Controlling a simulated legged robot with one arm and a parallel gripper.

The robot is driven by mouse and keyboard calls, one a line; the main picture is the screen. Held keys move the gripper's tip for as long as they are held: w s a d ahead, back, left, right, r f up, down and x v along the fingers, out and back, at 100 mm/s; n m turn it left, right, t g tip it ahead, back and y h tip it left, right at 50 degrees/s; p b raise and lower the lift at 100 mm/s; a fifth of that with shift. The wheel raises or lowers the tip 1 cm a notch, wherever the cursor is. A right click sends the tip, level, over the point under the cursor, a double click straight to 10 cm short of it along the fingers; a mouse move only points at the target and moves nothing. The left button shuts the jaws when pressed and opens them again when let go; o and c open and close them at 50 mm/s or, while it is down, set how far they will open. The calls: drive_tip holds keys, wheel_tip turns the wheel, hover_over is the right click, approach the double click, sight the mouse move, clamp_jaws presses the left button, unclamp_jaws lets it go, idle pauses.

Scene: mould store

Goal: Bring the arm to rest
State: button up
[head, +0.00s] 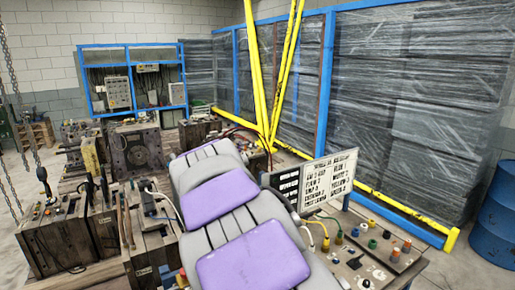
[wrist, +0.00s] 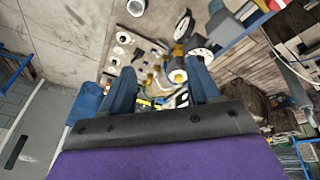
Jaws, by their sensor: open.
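My gripper (wrist: 160,75) shows in the wrist view with its two dark blue fingers spread apart. I see nothing held between them. Beyond the fingers are small yellow, white and dark round parts, seen at a distance. My purple and grey arm (head: 230,205) fills the middle of the head view, slanting from the upper left down to the lower right. My gripper itself is not visible in the head view. The arm hides part of the benches behind it.
A bench (head: 385,250) with coloured connectors and a lettered panel (head: 315,180) stands right of my arm. Worn machine blocks (head: 135,150) crowd the left. Yellow posts (head: 258,80) and a wrapped rack (head: 420,100) stand behind. A blue drum (head: 495,225) is far right.

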drive_tip(key=s+d+f+g, duration=0.2)
drive_tip(key=s+d+f, duration=0.2)
drive_tip(key=s+d, duration=1.05)
drive_tip(key=s+d+f+n+g+y, duration=0.1)
drive_tip(key=s+f, duration=0.3)
drive_tip(key=s, duration=0.5)
drive_tip(key=s+d+f+n+g+y+b, duration=0.1)
drive_tip(key=s+f, duration=0.3)
drive_tip(key=s, duration=0.6)
drive_tip(key=shift+d+f+n+g+y, duration=0.3)
drive_tip(key=shift+d+f+n, duration=0.05)
drive_tip(key=shift+d+n, duration=0.5)
